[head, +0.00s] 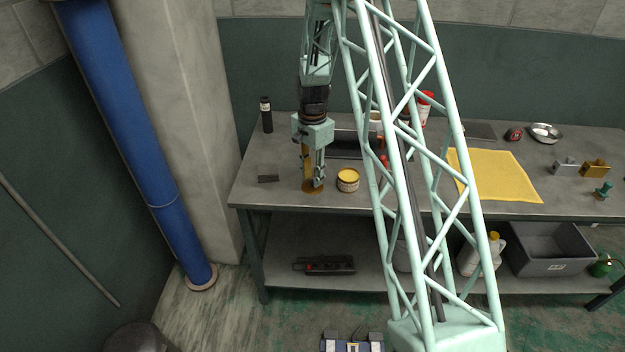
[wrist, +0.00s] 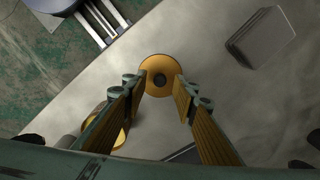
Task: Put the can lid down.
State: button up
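The can lid (head: 314,190) is a round yellow disc with a dark round centre. It appears to lie flat on the workbench near its front left edge; the wrist view shows it from above (wrist: 159,62). My gripper (head: 313,181) points down right over it. In the wrist view the two yellow-padded fingertips (wrist: 161,76) are spread, one over each side of the lid, clear of its dark centre. The can (head: 348,181), yellow with a pale band, stands just right of the lid. In the wrist view it is partly hidden behind the left finger.
A dark block (head: 268,178) lies left of the lid and a black bottle (head: 266,115) stands behind. A yellow cloth (head: 497,175) and small fittings are to the right. My lattice arm link hides part of the bench.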

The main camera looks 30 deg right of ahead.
notch_tip(320, 180, up, 10)
dwell(0.6)
jog(key=shift+r, duration=0.1)
dwell(0.5)
notch_tip(320, 180, up, 16)
jog(key=n+t, duration=0.1)
jog(key=n, duration=0.3)
send_over(312, 181)
jog(key=s+a, duration=0.7)
jog(key=s, duration=0.1)
jog(key=s+a+r+n, duration=0.3)
jog(key=s+a+r, duration=0.3)
jog(key=s+r, duration=0.45)
jog(key=s+a+r+n+t, duration=0.1)
jog(key=s+a+r+n, duration=0.1)
jog(key=s, duration=0.8)
jog(key=s+a+r+n+t, duration=0.1)
jog(key=s+a+r+n, duration=0.1)
jog(key=s, duration=0.8)
jog(key=s+a+r+n, duration=0.3)
jog(key=s+a+n, duration=0.1)
jog(key=s, duration=0.6)
jog(key=shift+a+t, duration=0.2)
jog(key=shift+t, duration=0.2)
